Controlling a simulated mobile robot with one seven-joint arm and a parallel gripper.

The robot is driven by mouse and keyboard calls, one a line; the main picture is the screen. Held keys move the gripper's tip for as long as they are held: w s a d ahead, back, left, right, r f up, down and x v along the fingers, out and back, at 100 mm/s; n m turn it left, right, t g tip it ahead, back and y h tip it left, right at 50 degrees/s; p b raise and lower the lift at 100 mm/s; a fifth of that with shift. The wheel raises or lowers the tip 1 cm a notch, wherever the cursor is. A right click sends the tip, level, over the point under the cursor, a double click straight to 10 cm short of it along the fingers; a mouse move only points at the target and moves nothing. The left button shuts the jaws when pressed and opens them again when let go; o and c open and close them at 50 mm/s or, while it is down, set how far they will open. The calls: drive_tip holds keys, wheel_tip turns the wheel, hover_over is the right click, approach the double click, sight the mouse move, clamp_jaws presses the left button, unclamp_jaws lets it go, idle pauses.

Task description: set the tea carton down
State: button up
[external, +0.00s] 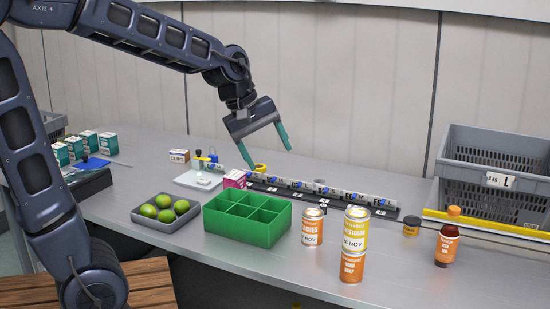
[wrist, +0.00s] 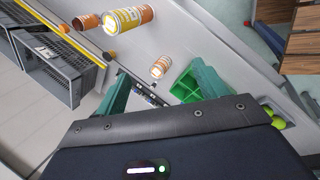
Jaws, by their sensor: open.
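My gripper (external: 269,157) is open and empty in the external view, its two green fingers pointing down above the back of the bench. Both fingers also show in the wrist view, with no carton between them. A small pink carton (external: 234,180) stands on the bench behind the green divided box (external: 279,232), below and left of my gripper. Several green-and-white cartons (external: 89,144) stand at the far left of the bench. The print is too small to tell which carton is tea.
A grey tray (external: 150,224) of limes stands left of the green box. A dark rail (external: 392,211) with several labelled pieces runs behind it. Cans (external: 312,227), a sauce bottle (external: 447,240) and a grey crate (external: 450,166) are to the right.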

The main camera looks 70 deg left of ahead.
drive_tip(key=s+d+m, duration=1.5)
drive_tip(key=s+m, duration=0.1)
drive_tip(key=m, duration=0.1)
drive_tip(key=shift+s+r+y, duration=0.4)
